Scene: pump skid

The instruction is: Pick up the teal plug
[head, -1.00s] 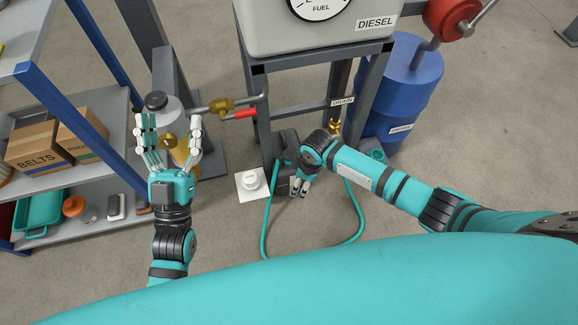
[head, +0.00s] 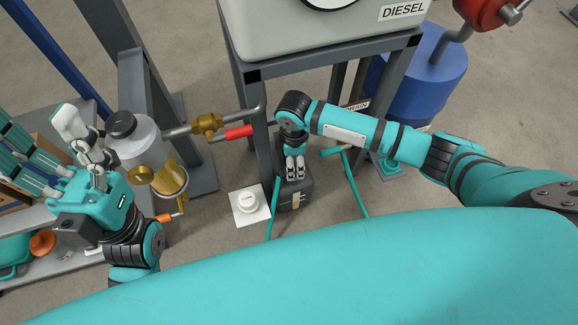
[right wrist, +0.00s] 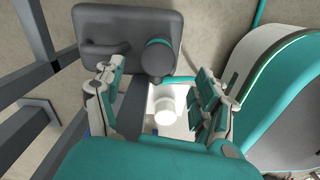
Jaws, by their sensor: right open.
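My right gripper (head: 295,168) points down over a dark grey box-shaped unit (head: 296,197). In the right wrist view its fingers (right wrist: 156,95) are apart and nothing is between the tips. That view shows the grey unit (right wrist: 110,25) beyond the fingers, with a round dark part with a teal edge (right wrist: 158,57) on it. A teal hose (head: 355,185) ends in a teal piece (head: 331,152) near the DRAIN label. Another small teal piece (head: 390,168) is on the floor by the drum. I cannot tell which is the plug. My left gripper (head: 50,145) is open at the left.
A white plate with a round knob (head: 248,206) lies left of the grey unit. The diesel tank's stand (head: 330,55) rises behind. A filter bowl (head: 140,145), a red-handled valve (head: 238,132) and a blue drum (head: 425,75) stand around it.

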